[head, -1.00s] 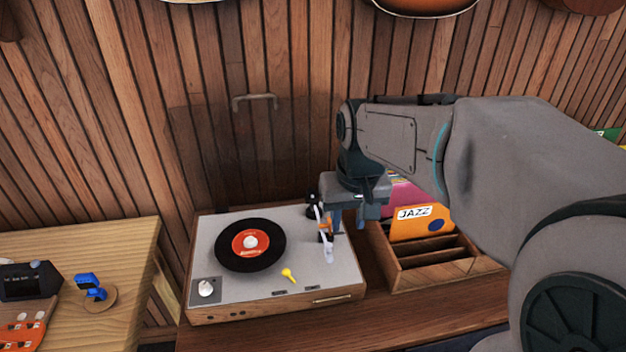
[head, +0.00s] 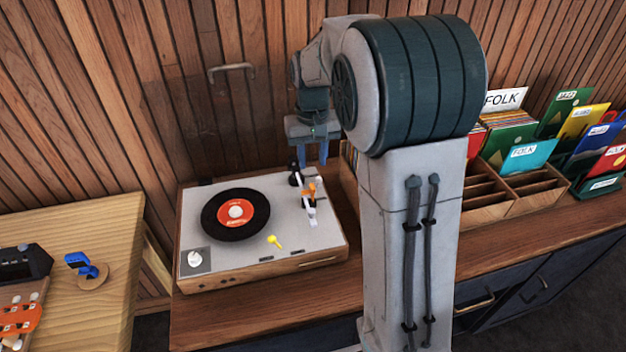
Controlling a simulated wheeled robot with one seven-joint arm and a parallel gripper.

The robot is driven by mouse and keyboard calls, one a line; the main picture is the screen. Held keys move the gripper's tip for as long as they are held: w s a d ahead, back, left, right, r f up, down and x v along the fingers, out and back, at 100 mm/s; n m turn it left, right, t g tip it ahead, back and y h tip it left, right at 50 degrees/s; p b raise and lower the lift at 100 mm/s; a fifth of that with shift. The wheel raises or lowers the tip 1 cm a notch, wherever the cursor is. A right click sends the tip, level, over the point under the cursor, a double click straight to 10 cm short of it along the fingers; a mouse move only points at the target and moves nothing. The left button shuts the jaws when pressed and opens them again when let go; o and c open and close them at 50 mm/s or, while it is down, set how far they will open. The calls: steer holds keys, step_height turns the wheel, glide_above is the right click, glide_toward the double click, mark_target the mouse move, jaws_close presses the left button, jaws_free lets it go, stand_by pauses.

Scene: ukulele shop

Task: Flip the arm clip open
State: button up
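The turntable (head: 330,243) stands on the wooden counter with a black record (head: 222,226) on it. Its white tonearm (head: 312,212) lies along the right side of the deck, off the record. A small orange piece at the tonearm, seemingly the arm clip (head: 309,190), shows beside the arm's middle; it is too small to tell surely whether it is open or shut. My gripper (head: 312,155) hangs above and behind the clip, fingers pointing down. The two fingers are apart with nothing between them, and they seem clear of the clip.
A yellow piece (head: 274,241) lies on the deck's front. The raised clear lid has a handle (head: 231,68) at the back. Record crates (head: 490,212) stand to the right, partly behind my arm. A wooden table (head: 115,235) is at left.

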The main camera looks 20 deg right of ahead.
mark_target(312, 186)
step_height(312, 186, down, 8)
steer(key=shift+r, duration=0.1)
jaws_close()
